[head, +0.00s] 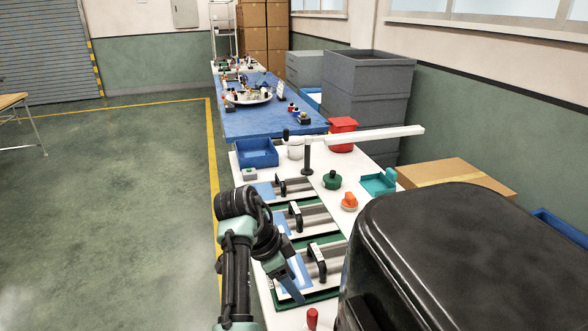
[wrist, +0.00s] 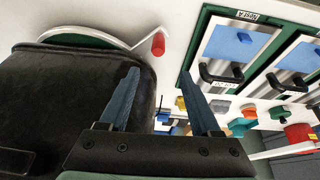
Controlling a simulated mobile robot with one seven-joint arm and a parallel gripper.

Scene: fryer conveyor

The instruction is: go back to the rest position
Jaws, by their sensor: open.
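My gripper (head: 297,282) hangs low over the near left side of the white table, beside the nearest handled fixture (head: 318,262). In the wrist view my gripper (wrist: 160,95) shows two blue-grey fingers spread apart with nothing held between them. The fixture has a black handle, a grey metal top and a blue plate. It cannot be told whether a fingertip touches the fixture. A red handle (head: 311,318) stands near the bottom edge and also shows in the wrist view (wrist: 158,44).
More handled fixtures line the table. Beyond are a green knob (head: 332,180), an orange piece (head: 349,201), a teal tray (head: 378,185), a blue bin (head: 257,153) and a white beam (head: 375,135) on a post. The floor left is clear. A dark shape hides the near right.

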